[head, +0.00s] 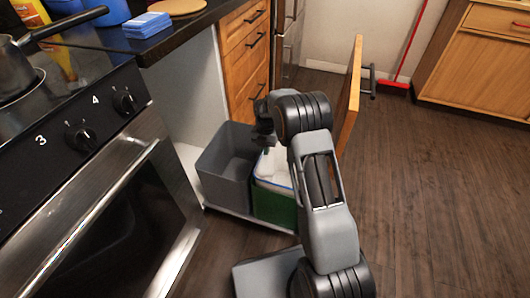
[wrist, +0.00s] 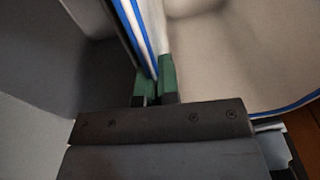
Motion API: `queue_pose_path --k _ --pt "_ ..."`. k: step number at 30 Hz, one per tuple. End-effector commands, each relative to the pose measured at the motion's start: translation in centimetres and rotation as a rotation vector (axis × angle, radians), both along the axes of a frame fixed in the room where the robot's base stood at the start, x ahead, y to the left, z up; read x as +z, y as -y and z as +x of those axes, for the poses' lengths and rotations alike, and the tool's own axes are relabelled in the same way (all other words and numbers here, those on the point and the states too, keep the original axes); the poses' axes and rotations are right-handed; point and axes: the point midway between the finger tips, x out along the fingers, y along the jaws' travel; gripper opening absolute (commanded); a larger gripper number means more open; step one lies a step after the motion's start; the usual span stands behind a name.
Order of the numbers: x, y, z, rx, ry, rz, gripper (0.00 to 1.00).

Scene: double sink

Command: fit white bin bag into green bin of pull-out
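The green bin (head: 273,207) stands in the pull-out, at its front right. The white bin bag (head: 273,166) with a blue edge sits in its mouth, open at the top. In the wrist view the bag (wrist: 225,62) opens out on the right, and its blue-and-white edge runs down to my gripper (wrist: 156,82). The fingers are close together, one on each side of that edge, and look shut on it. In the head view my gripper (head: 264,137) is over the bag's far left side, partly hidden by my arm. My arm also hides the bin's right side.
A grey bin (head: 226,167) stands directly left of the green bin. The pull-out's wooden front (head: 350,97) stands upright to the right, behind my arm. The oven (head: 100,190) is close on the left. The floor on the right is clear.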

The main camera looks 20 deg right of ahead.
Motion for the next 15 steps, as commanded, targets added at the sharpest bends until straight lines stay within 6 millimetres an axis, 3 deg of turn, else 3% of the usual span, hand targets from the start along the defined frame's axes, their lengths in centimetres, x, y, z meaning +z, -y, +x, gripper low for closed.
queue_pose_path --k 13,15 --pt "-0.81 0.01 0.02 0.0 0.001 -0.001 0.0" --pt "-0.71 0.01 0.02 0.0 0.001 0.0 0.09"
